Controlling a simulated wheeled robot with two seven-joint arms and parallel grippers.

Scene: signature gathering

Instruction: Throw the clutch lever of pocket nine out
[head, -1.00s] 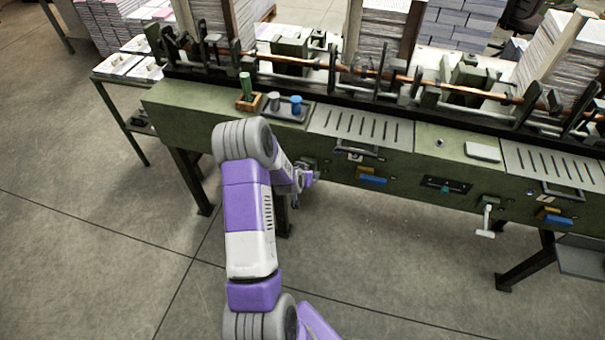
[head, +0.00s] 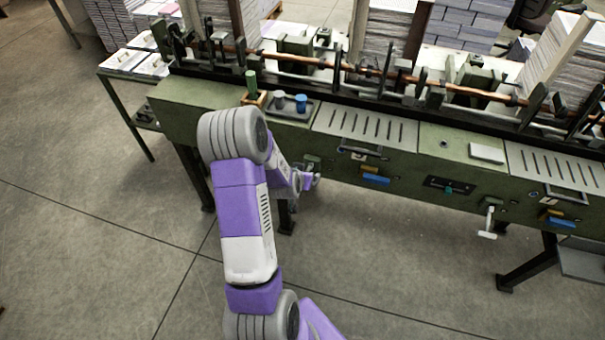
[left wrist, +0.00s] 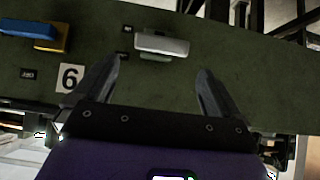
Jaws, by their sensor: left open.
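My left gripper (left wrist: 158,85) is open and empty, its two fingers pointing at the green machine front. A pale grey handle bar (left wrist: 162,44), likely the clutch lever's grip, lies just beyond and between the fingertips, with no clear contact. A white number plate (left wrist: 70,78) beside the left finger reads 6 as pictured; this view looks upside down, so it is likely a 9. In the head view my left gripper (head: 308,181) is at the machine front below a small green block (head: 312,161), and my arm hides part of this spot. My right gripper is out of view.
A blue-and-yellow handle (head: 375,179) sticks out right of my gripper; it also shows in the left wrist view (left wrist: 30,30). Farther right hangs another pale T-shaped lever (head: 489,220). A tray with a blue cup (head: 301,103) stands on top. The floor in front is clear.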

